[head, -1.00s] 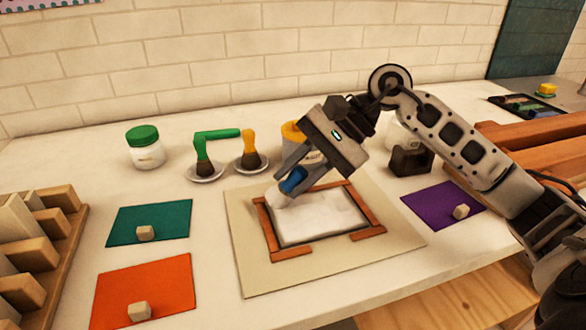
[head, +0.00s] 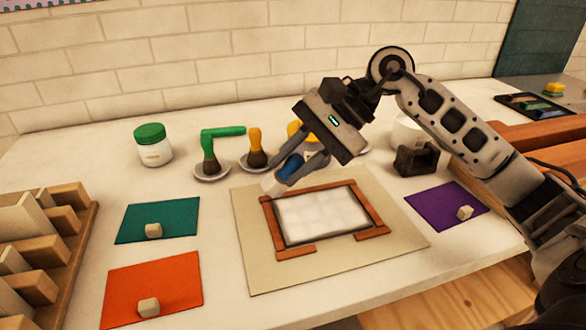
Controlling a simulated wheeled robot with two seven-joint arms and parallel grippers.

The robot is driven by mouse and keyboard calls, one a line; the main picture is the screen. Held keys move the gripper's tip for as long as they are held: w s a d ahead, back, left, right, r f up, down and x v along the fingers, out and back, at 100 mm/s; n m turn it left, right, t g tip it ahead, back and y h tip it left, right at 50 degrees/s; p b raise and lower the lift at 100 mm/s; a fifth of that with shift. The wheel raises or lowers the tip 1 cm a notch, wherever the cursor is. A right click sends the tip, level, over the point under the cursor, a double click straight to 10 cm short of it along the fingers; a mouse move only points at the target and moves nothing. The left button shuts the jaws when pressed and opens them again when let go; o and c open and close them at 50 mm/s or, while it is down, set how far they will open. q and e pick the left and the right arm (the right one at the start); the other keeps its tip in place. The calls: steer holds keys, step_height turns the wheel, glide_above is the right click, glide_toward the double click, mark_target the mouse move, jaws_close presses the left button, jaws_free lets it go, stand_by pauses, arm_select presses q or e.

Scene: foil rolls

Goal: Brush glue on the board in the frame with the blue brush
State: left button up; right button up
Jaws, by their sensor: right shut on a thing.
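My right gripper (head: 304,160) is shut on the blue brush (head: 290,168). The brush is tilted, with its pale bristle end (head: 273,184) low near the upper left corner of the wooden frame (head: 269,222). I cannot tell if the bristles touch the frame or hang above it. The board (head: 322,215) inside the frame is covered with a whitish, patchy layer. The frame lies on a beige mat (head: 250,270). My left gripper is not in view.
Green (head: 211,165) and yellow (head: 257,158) brushes stand on saucers behind the mat. A green-lidded jar (head: 153,145) is to their left. Teal (head: 160,218), orange (head: 155,290) and purple (head: 445,203) sheets carry small blocks. A wooden rack (head: 50,235) stands at left.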

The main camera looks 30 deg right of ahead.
steer(key=shift+r+p, duration=1)
steer(key=shift+r, duration=1.55)
